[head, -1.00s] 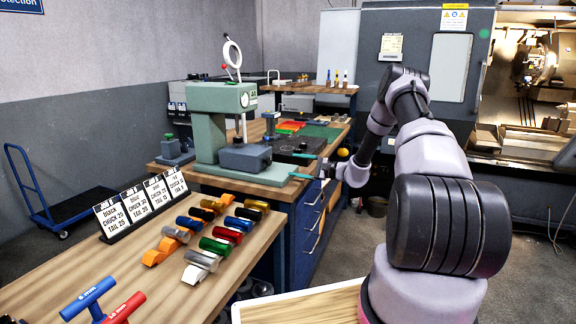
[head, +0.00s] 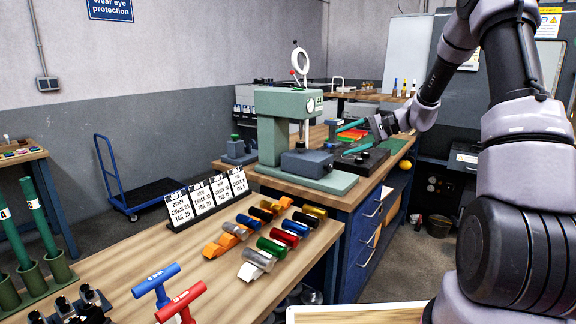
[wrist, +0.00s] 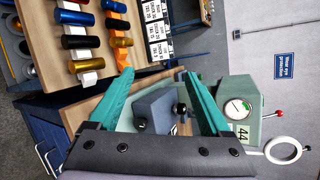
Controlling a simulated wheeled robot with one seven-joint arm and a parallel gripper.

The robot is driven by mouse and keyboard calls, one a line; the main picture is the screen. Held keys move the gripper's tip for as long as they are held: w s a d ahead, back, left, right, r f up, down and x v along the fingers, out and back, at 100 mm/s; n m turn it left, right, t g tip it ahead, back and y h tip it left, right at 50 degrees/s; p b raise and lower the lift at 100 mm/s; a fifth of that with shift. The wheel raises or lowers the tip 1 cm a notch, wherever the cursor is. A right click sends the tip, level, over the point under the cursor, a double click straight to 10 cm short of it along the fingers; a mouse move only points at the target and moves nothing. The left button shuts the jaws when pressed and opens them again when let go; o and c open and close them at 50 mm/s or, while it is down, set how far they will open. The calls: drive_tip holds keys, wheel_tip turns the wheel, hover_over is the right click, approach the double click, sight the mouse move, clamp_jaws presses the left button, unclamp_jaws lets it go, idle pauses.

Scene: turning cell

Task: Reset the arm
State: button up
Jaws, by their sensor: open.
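My gripper (head: 354,137) is open and empty, its two teal fingers apart. In the head view it is raised beside the green press (head: 283,137), to its right, above the far workbench. In the wrist view the fingers (wrist: 158,98) spread in front of the press, with its grey block (wrist: 157,110) showing between them and its dial gauge (wrist: 238,109) to the right. I cannot tell from the pictures how far the fingertips are from the press.
Several coloured cylinders (head: 285,237) lie in rows on the near wooden bench (head: 215,292). Label cards (head: 206,199) stand behind them, and blue (head: 155,281) and red (head: 181,304) T-handles at the front. A blue cart (head: 133,190) stands on the floor at left.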

drive_tip(key=s+a+r+n+h, duration=0.1)
drive_tip(key=s+r+n+h, duration=0.15)
drive_tip(key=s+r, duration=0.5)
drive_tip(key=s+r+n+h, duration=0.1)
drive_tip(key=s+r+h, duration=0.3)
drive_tip(key=s, duration=0.6)
drive_tip(key=s+d+r+t+h, duration=0.2)
drive_tip(key=s, duration=0.6)
drive_tip(key=s+d+r+t+h, duration=0.1)
drive_tip(key=s+d+r+h, duration=0.1)
drive_tip(key=s, duration=0.6)
drive_tip(key=shift+s+d+r+t, duration=0.2)
drive_tip(key=shift+s+d+t, duration=0.2)
drive_tip(key=shift+d, duration=0.45)
